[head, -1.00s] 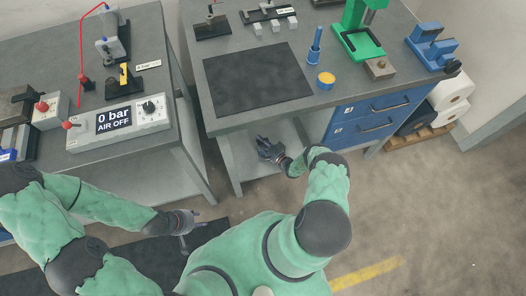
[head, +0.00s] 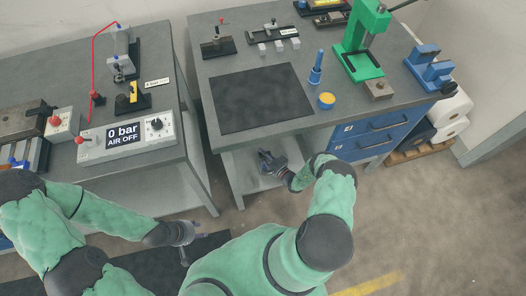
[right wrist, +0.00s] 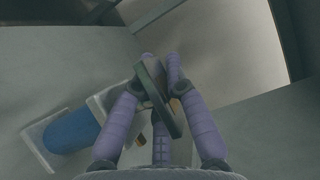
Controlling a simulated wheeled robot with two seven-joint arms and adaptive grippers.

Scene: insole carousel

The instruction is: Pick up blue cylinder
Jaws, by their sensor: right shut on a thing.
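In the right wrist view a blue cylinder (right wrist: 72,130) with pale blocks at its ends lies at lower left. My right gripper (right wrist: 162,75) has its purple fingers closed around a dark flat plate (right wrist: 158,98) beside the nearer end block. The plate seems joined to that block, though a finger hides the junction. In the head view my right gripper (head: 268,160) is low under the right bench's front edge, above its lower shelf. What it holds is too small to make out there. My left gripper (head: 186,240) hangs over the floor in front of the left bench, apart from any object.
Blue drawers (head: 378,135) stand right of my right gripper. The left bench has an air control box (head: 128,137).

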